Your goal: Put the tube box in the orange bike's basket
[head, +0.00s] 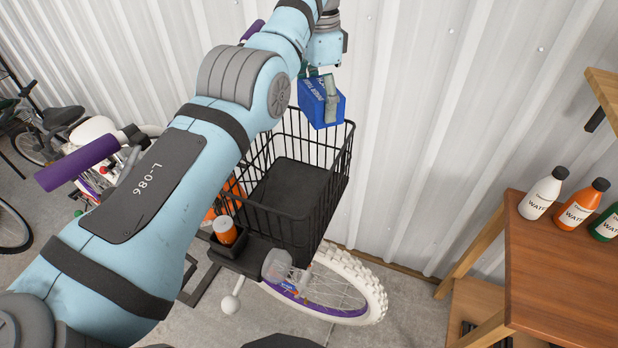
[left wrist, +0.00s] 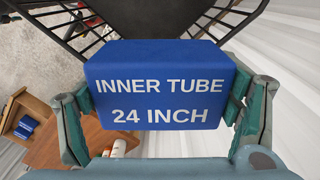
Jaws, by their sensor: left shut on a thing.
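The tube box (head: 312,104) is blue with white lettering; in the left wrist view (left wrist: 155,90) it reads "INNER TUBE 24 INCH". My left gripper (head: 325,97) is shut on it, with a finger on each side. In the head view the box appears at the far rim of the black wire basket (head: 343,160), against the wall; its exact height over the rim is hard to tell. The basket's dark floor (head: 290,188) looks empty. The bike has a white tyre (head: 376,297), a purple grip (head: 78,162) and some orange showing behind my arm. My right gripper is out of view.
A wooden table (head: 560,275) with several bottles (head: 543,193) stands at the right. A corrugated wall (head: 430,110) rises behind the basket. Other bikes (head: 45,125) stand at the left.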

